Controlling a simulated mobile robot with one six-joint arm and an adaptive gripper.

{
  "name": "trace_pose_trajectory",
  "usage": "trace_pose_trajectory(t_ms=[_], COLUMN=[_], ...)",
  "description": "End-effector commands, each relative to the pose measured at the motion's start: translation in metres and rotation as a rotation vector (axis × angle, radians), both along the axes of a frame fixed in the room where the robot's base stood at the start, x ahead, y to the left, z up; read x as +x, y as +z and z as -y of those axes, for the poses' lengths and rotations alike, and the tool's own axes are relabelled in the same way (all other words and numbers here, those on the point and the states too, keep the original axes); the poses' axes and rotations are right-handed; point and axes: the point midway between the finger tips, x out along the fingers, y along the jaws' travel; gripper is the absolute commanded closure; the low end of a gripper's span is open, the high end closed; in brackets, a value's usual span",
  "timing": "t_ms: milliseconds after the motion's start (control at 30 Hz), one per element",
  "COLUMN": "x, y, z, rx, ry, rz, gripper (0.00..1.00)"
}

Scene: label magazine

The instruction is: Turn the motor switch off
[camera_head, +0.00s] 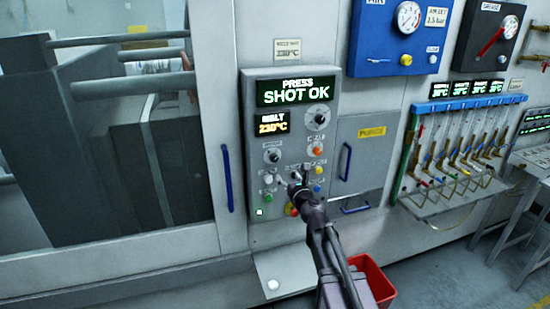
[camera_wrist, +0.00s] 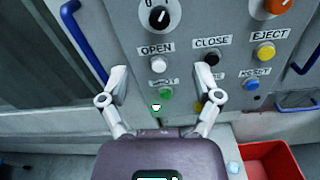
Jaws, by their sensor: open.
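A black rotary knob on a pale round plate (camera_wrist: 158,17) sits at the top of the wrist view, with a "0" at its upper left. It appears to be the motor switch, also seen on the grey control panel in the head view (camera_head: 272,156). Its label is too small to read, and its exact pointer direction is hard to tell. My gripper (camera_wrist: 167,84) is open and empty, its fingers spread before the panel below the knob. In the head view my gripper (camera_head: 299,184) is low on the panel, down and right of the knob. Nothing is between the fingers.
Near my fingers are a white OPEN button (camera_wrist: 158,64), a green button (camera_wrist: 165,94), a yellow EJECT button (camera_wrist: 265,51) and a blue RESET button (camera_wrist: 252,84). Blue handles (camera_head: 226,178) flank the panel. A red bin (camera_head: 374,276) stands below right.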

Motion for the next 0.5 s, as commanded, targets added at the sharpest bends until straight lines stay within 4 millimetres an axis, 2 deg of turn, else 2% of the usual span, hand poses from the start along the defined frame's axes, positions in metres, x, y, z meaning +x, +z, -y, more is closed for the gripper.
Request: trace_pose_trajectory(t_ms=[300, 500], x=[0.001, 0.012], y=[0.0, 0.0], z=[-0.001, -0.004], rx=[-0.005, -0.006], ry=[0.002, 0.002], rz=[0.001, 0.001], gripper=[0.18, 0.18])
